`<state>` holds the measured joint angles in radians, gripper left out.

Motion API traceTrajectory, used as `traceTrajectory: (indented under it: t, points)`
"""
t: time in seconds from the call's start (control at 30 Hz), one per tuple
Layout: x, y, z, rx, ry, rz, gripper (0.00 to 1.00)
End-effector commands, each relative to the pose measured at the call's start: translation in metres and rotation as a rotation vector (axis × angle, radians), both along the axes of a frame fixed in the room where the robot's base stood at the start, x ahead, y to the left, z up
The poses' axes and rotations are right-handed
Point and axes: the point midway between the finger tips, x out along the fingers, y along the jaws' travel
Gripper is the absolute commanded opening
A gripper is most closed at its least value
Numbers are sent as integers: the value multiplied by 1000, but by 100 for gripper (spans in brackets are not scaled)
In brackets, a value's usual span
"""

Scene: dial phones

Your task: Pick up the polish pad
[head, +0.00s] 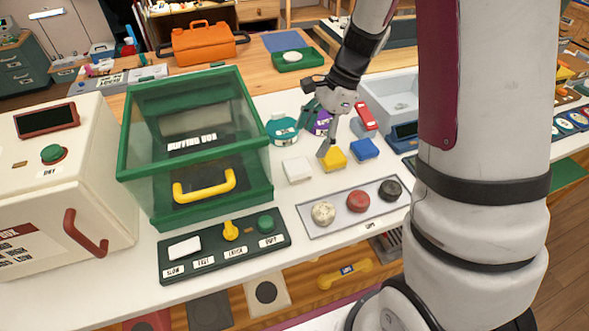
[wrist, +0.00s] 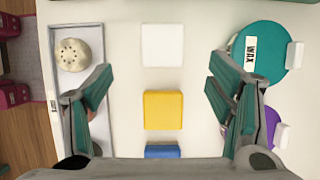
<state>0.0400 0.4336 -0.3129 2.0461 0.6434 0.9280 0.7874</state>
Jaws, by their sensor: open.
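Three square pads stand in a row on the white table: a white one (head: 297,170), a yellow one (head: 334,160) and a blue one (head: 365,150). They also show in the wrist view as white (wrist: 162,45), yellow (wrist: 163,110) and blue (wrist: 162,152). None of them has a readable label, so I cannot tell which is the polish pad. My gripper (wrist: 158,80) is open and empty, above the row, with the yellow pad between its fingers in the wrist view. In the head view my gripper (head: 325,148) is close to the yellow pad; contact is unclear.
A grey tray (head: 340,213) with cream, red and black round pieces lies in front. A teal wax tub (wrist: 265,50) and a purple tub (wrist: 270,122) stand behind. The green-framed buffing box (head: 195,140) is left, with a button panel (head: 222,262) before it.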

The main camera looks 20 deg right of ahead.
Motion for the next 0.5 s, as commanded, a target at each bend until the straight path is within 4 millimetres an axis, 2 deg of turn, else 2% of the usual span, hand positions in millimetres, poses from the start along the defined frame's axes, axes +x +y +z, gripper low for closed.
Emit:
traceTrajectory:
  t: [0.1, 0.37, 0.5]
  points:
    - [0, 8, -19, 1, 3, 1, 75]
    - [0, 15, -35, 0, 0, 2, 75]
    - [2, 24, -52, 0, 3, 3, 75]
